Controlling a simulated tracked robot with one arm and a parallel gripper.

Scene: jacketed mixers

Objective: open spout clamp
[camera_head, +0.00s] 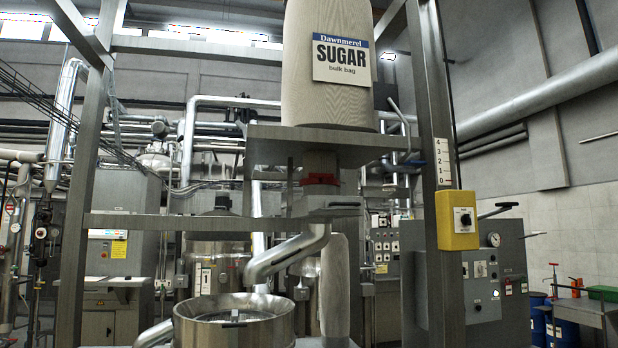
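A large beige bulk bag (328,98) labelled "Dawnmerel SUGAR bulk bag" stands on a grey metal shelf (275,134) in a steel frame, upper middle of the view. Its narrow brownish spout (320,161) comes out below the shelf. A red clamp (320,180) sits around the spout, just above a grey box-like inlet (325,202). The clamp is small here, and I cannot tell whether it is open or shut. My gripper does not show in this view.
A bent steel pipe (287,256) slopes from the inlet toward a round steel vessel (234,318). The frame's right post (437,150) carries a yellow switch box (457,219). A lower crossbar (165,222) spans left of the inlet. A grey control cabinet (490,275) stands at right.

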